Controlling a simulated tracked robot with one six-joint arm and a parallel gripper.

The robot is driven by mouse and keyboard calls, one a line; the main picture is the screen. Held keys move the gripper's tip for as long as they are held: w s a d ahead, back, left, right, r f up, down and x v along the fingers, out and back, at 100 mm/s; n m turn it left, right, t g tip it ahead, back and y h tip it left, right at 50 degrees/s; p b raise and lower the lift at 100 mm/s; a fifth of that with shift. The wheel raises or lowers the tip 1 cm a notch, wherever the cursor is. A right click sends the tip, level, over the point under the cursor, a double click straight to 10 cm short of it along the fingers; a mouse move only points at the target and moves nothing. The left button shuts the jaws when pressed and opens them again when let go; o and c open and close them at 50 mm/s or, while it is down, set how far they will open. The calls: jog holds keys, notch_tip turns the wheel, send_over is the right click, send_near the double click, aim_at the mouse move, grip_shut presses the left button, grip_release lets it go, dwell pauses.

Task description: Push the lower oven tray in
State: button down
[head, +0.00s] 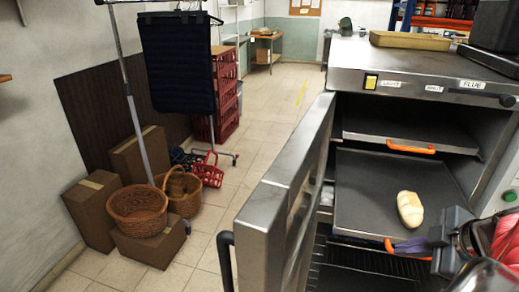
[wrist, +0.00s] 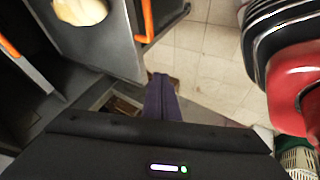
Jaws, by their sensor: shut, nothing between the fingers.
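The lower oven tray (head: 365,190) is a dark flat sheet that sticks out of the open oven further than the upper tray (head: 385,142). A pale bread roll (head: 410,209) lies on it; the roll also shows in the wrist view (wrist: 80,10). The lower tray's orange handle (head: 388,245) is partly hidden by my gripper (head: 398,249). My gripper has purple fingers, shut and empty, at the tray's front edge. In the wrist view the fingers (wrist: 160,92) are together, apart from an orange handle (wrist: 147,20). I cannot tell whether they touch the tray.
The oven door (head: 270,205) stands open to the left of the tray. A dark wire rack (head: 365,268) is below. The upper tray has its own orange handle (head: 411,149).

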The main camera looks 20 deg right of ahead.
jog(key=shift+w, duration=0.4)
jog(key=shift+w, duration=0.1)
send_near(376, 237)
jog(key=shift+w+a+f, duration=0.5)
jog(key=shift+w+f, duration=0.2)
jog(key=shift+f, duration=0.2)
jog(key=shift+w+a+f, duration=0.5)
jog(key=shift+w+f, duration=0.15)
jog(key=shift+f, duration=0.25)
jog(key=shift+w+a+f, duration=0.5)
jog(key=shift+w+f, duration=0.2)
jog(key=shift+f, duration=0.2)
